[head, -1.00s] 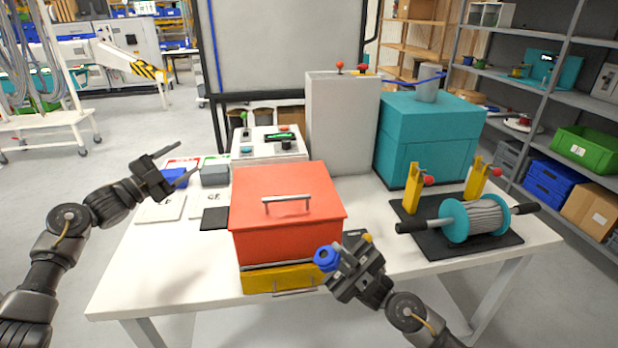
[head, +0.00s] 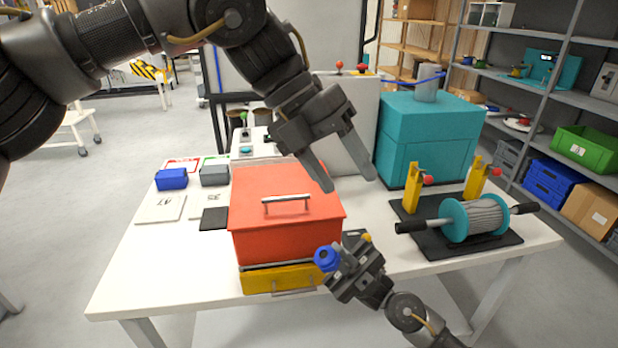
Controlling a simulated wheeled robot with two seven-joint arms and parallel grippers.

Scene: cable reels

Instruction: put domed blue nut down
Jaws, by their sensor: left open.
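The domed blue nut (head: 326,258) is at the tips of my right gripper (head: 338,265), in front of the orange-red box's right front corner. My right gripper appears shut on the nut and holds it above the table's front part. My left gripper (head: 348,184) is open and empty, its two fingers pointing down and right above the back right of the orange-red box. The nut's far side and the fingertips around it are partly hidden.
An orange-red box (head: 285,215) with a top handle sits over a yellow drawer (head: 282,278). A cable reel (head: 475,220) lies on a black mat at right, by yellow brackets (head: 413,188). Blue (head: 171,179) and grey bins stand at left. The table's left front is clear.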

